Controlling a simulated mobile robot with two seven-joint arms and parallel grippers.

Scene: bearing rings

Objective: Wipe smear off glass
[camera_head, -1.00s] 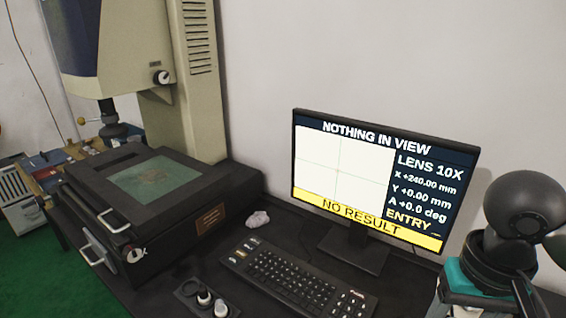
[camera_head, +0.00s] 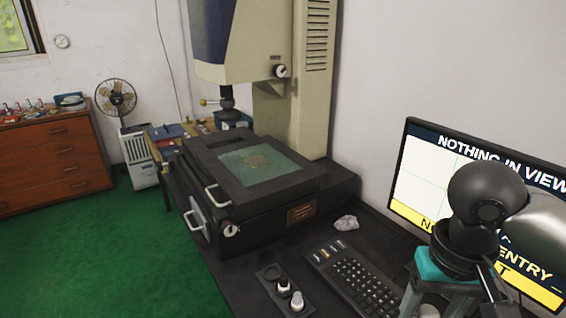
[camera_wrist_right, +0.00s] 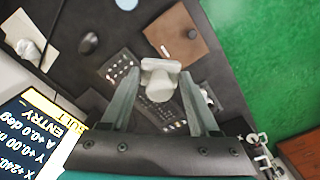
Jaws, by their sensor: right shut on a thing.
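The glass plate (camera_head: 240,178) is a greenish pane set in the dark stage of the measuring machine, mid-picture in the head view. A brownish smear (camera_head: 257,161) shows near its middle. My right gripper (camera_wrist_right: 160,80) is shut on a pale, round-ended thing (camera_wrist_right: 161,86) in the right wrist view, held between its fingertips. In the head view my right arm is at the lower right, in front of the monitor and away from the glass; its fingertips are cut off or hidden there. My left gripper is not in view.
The keyboard (camera_head: 358,280), a knob panel (camera_head: 283,288) and the monitor (camera_head: 415,180) stand nearer me. The machine's lens head (camera_head: 227,103) hangs above the stage's back. Green floor is clear at left.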

